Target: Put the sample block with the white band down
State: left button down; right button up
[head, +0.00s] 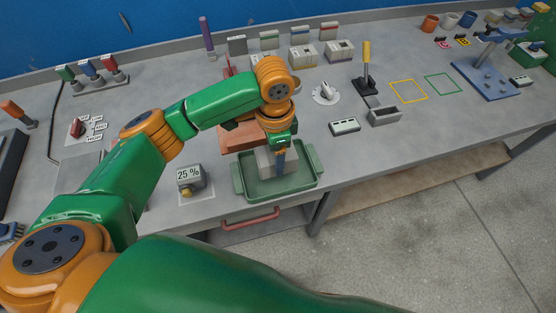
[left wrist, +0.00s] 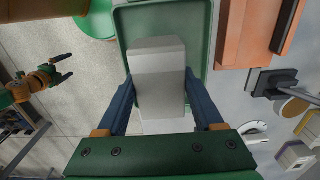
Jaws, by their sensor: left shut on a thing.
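The block (left wrist: 160,80) is plain light grey on the sides I see; no white band can be made out. My left gripper (left wrist: 160,100) is shut on it, with a blue finger on each side. In the head view the block (head: 264,161) is partly behind the gripper (head: 279,160), over a green tray (head: 241,182). The tray's rim (left wrist: 211,40) shows around the block's far end in the left wrist view. Whether the block touches the tray floor I cannot tell. My right gripper (left wrist: 62,72) is at the left of the wrist view, fingers apart and empty.
Several banded blocks stand at the back, one with a red band (head: 329,31).

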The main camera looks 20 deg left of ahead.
pick_arm(q)
jog(key=f, duration=0.2)
jog(key=w+f+p, duration=0.1)
jog(key=shift+a+f, duration=0.2)
jog(key=shift+f, duration=0.45)
jog(key=shift+d, duration=0.1)
jog(key=shift+c, duration=0.2)
grip_release()
jog(key=shift+f, duration=0.15)
notch_tip(320, 180, up, 12)
jog(key=shift+r+b, duration=0.25)
jog(key=shift+b, duration=0.1)
